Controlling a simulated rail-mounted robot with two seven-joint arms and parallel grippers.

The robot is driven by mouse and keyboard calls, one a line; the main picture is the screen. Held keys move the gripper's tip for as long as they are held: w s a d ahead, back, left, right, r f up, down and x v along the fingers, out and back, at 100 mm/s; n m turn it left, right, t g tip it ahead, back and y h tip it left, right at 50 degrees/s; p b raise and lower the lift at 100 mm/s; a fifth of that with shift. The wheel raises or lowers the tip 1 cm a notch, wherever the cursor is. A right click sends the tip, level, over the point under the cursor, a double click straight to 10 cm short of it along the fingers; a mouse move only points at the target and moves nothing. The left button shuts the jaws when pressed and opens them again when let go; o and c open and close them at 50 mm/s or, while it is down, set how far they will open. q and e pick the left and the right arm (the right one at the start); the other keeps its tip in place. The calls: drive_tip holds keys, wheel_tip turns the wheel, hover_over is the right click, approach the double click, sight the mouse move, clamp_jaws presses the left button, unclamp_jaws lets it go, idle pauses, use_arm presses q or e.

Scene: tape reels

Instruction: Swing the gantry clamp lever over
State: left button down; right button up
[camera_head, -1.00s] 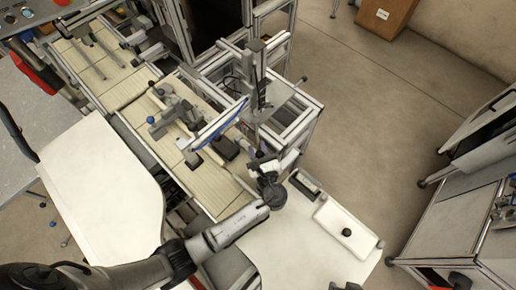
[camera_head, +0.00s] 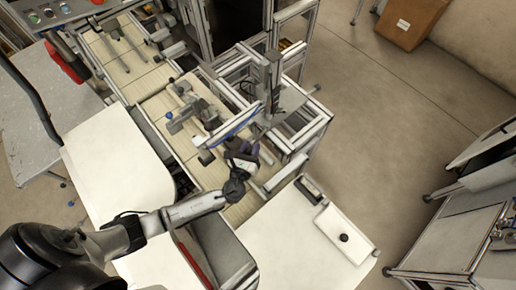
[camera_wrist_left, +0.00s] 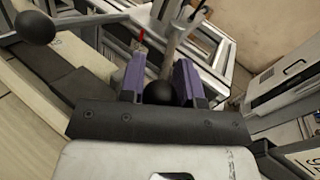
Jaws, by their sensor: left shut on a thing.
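The gantry (camera_head: 270,85) is a grey metal frame standing over the pale conveyor bed. My left arm reaches in from the lower left, and my left gripper (camera_head: 254,150) is at the gantry's near side. In the left wrist view, its purple fingers (camera_wrist_left: 160,82) are shut on a black ball knob (camera_wrist_left: 160,94), which I take to be the clamp lever's. A light metal rod (camera_wrist_left: 174,42) shows just beyond the knob. In the head view the gripper hides the knob, and the lever's angle cannot be told. My right gripper is not in view.
A second black ball (camera_wrist_left: 36,27) shows at the upper left of the wrist view. A blue-edged bar (camera_head: 235,125) lies close left of my gripper. A white table (camera_head: 300,235) with a white block (camera_head: 340,233) stands on the near right.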

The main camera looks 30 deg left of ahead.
use_arm(q)
drive_tip(key=shift+a+m+h, duration=0.5)
drive_tip(key=shift+a+h, duration=0.3)
drive_tip(key=shift+a, duration=0.2)
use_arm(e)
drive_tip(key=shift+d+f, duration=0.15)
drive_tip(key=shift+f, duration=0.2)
use_arm(q)
drive_tip(key=shift+a+f+b, duration=0.1)
drive_tip(key=shift+a+b, duration=0.2)
